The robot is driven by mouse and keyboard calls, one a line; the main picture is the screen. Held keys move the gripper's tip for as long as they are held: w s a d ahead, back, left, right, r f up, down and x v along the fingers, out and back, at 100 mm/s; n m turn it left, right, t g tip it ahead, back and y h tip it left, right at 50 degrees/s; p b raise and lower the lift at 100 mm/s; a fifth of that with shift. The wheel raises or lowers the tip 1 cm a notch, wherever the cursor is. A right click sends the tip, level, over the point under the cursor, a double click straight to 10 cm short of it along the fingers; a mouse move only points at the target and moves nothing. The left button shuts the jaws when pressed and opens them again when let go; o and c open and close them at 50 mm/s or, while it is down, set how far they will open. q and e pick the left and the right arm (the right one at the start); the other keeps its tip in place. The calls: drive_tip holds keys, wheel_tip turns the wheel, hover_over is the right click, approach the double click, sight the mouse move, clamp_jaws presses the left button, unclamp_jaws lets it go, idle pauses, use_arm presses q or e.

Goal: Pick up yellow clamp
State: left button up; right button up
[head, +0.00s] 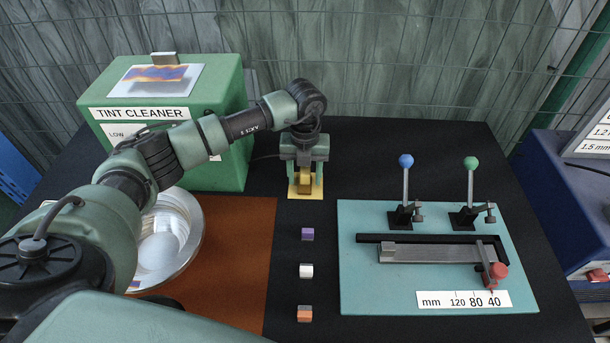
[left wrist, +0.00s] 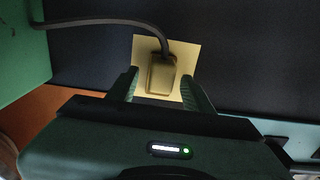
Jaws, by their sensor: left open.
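The yellow clamp (head: 305,182) is a small dull-gold block on a pale yellow square (head: 292,194) at the back middle of the black table. In the left wrist view the clamp (left wrist: 161,76) has a dark cable running from its top end, over the pale square (left wrist: 142,46). My left gripper (head: 305,176) is open and points down over the clamp. In the left wrist view its fingers (left wrist: 160,82) stand on either side of the clamp, with visible gaps. Whether they are down at the clamp's height is unclear. My right gripper is out of view.
The green TINT CLEANER box (head: 225,105) stands left of the gripper. A round metal bowl (head: 196,232) sits on the brown mat (head: 235,270). A teal lever board (head: 370,285) lies right.

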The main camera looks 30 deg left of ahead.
use_arm(q)
clamp_jaws()
idle(0.3)
